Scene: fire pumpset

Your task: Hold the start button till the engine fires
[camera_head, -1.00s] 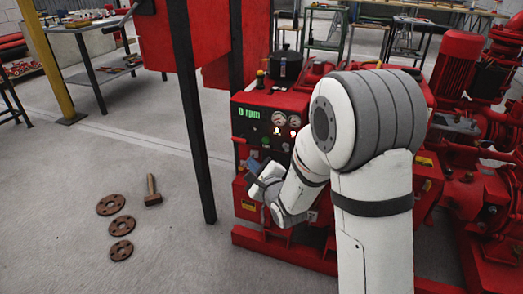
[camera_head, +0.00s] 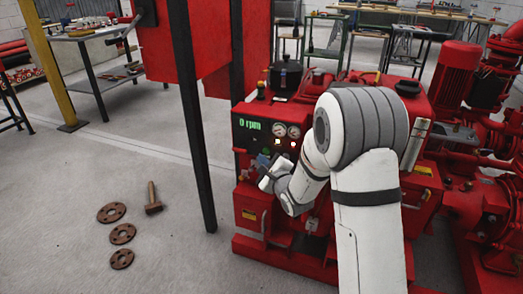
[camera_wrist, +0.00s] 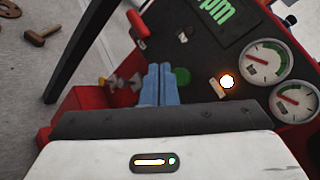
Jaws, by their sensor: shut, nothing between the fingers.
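The red control panel (camera_head: 240,138) carries a green display (camera_head: 250,124) reading 0 rpm and two round gauges (camera_head: 286,130). My gripper (camera_head: 263,162) is in front of the panel's lower left part. In the wrist view, its blue fingers (camera_wrist: 158,84) are shut together and empty, pointing at the panel. A round green button (camera_wrist: 182,76) shows just right of the fingertips; I cannot tell whether they touch it. A lamp (camera_wrist: 227,82) glows orange-white further right, beside the gauges (camera_wrist: 263,62).
A red lever (camera_wrist: 138,27) and small metal fittings (camera_wrist: 120,82) are near the fingers. A hammer (camera_head: 153,200) and rusty flanges (camera_head: 122,234) lie on the floor at left.

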